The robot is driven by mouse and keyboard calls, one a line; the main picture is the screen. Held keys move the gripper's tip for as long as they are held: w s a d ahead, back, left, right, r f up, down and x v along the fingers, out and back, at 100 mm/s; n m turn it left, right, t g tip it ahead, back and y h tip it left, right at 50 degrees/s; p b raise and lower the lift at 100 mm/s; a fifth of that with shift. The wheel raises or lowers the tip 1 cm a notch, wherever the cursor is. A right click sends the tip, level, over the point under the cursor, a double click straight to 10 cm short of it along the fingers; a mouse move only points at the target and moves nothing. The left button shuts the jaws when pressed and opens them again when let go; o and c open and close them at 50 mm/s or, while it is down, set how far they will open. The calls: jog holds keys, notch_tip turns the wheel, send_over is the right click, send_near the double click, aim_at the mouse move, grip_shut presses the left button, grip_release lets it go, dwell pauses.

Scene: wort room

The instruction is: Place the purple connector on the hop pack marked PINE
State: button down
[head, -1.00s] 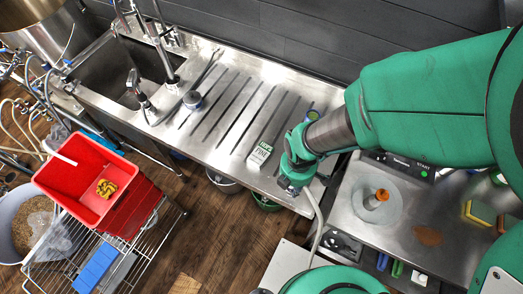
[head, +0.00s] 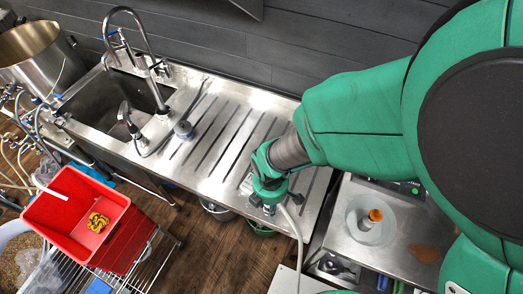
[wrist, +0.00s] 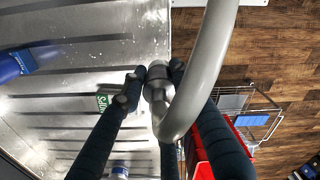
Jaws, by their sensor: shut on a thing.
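My gripper (head: 265,207) is over the front part of the steel drainboard. In the wrist view its dark fingers (wrist: 155,82) are shut on a grey connector (wrist: 156,94) joined to a thick grey hose (wrist: 203,75). No purple shows on this connector. The hose also hangs below my gripper in the head view (head: 297,235). A green and white pack (wrist: 104,101) lies on the drainboard just left of the held connector in the wrist view, partly covered by a finger. Its lettering cannot be read there. My gripper and arm hide it in the head view.
The ribbed drainboard (head: 222,125) is mostly clear. The sink (head: 105,105) is at its left, with a tall tap (head: 150,50). A red crate (head: 72,215) stands on a wire rack in front. A steel bench (head: 395,250) with a clear bowl (head: 352,228) is at right.

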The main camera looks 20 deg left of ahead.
jog(key=w+a, duration=0.3)
jog(key=w+a+f, duration=0.1)
jog(key=w+a, duration=0.3)
jog(key=w+a+b, duration=0.1)
jog(key=w+a, duration=0.2)
jog(key=a, duration=0.1)
jog(key=shift+w+f, duration=0.2)
jog(key=shift+f, duration=0.1)
jog(key=shift+f+b, duration=0.3)
jog(key=shift+f, duration=1.35)
jog(key=c, duration=1.8)
grip_release()
jog(key=shift+f, duration=0.15)
jog(key=o, duration=0.5)
jog(key=shift+c, duration=0.2)
